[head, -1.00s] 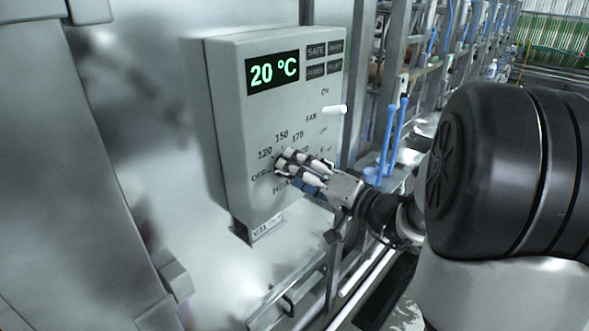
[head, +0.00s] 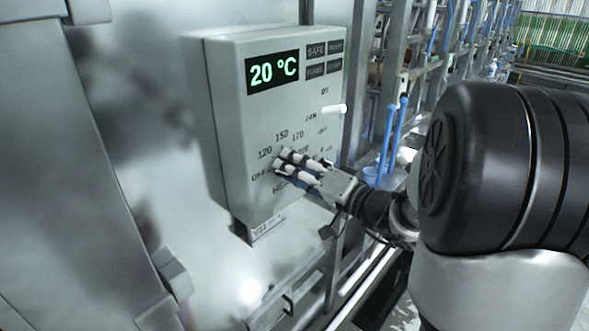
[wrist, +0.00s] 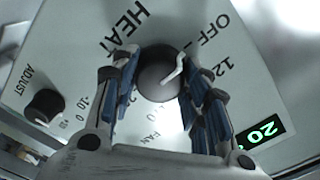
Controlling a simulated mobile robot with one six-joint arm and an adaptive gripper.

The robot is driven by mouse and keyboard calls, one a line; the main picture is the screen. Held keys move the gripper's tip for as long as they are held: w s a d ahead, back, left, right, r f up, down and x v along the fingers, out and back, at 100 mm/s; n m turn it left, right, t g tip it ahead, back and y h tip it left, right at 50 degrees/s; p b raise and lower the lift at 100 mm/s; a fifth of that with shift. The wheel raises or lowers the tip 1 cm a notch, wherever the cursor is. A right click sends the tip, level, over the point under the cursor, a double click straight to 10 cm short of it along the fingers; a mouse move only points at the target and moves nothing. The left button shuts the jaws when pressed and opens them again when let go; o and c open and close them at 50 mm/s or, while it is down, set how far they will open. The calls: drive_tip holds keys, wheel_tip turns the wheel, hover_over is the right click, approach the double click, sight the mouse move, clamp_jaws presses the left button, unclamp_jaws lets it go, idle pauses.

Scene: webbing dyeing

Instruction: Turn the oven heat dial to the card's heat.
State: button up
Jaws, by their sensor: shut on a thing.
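The heat dial (wrist: 158,82) is a dark round knob with a white pointer, in the middle of the wrist view. Its pointer slants toward the OFF mark, with the start of the 120 mark beside it. My gripper (wrist: 160,90) has one blue-padded finger on each side of the dial and is shut on it. In the head view my gripper (head: 280,165) reaches the lower front of the grey control box (head: 225,130) and hides the dial. Marks 120, 150 and 170 show above the fingers. The display (head: 273,70) reads 20 °C. I cannot make out a card giving a heat.
A smaller ADJUST knob (wrist: 44,105) sits to the left in the wrist view. A small label plate (head: 266,229) is below the box. Blue handles (head: 392,135) and metal framing stand to the right.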

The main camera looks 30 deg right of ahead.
drive_tip(key=shift+c, duration=0.8)
